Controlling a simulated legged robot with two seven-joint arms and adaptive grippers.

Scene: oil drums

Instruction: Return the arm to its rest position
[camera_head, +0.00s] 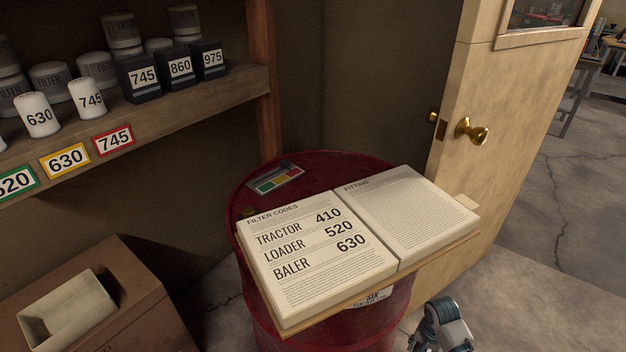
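A short piece of my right arm, white and grey with dark teal bands, shows at the bottom edge, right of the red drum (316,326). No gripper fingers can be made out on it. My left arm and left gripper are out of view. An open book (408,205) lies on the drum; its left page lists filter codes: tractor 410, loader 520, baler 630. The visible arm piece is beside the drum, below the book's right side, and appears apart from both.
A wooden shelf (190,112) at upper left holds white filters (38,116) and dark boxes (181,68), with number tags on its edge. A brown box (120,295) with a pale tray (62,312) stands lower left. An open door (500,110) is at right, beside bare concrete floor.

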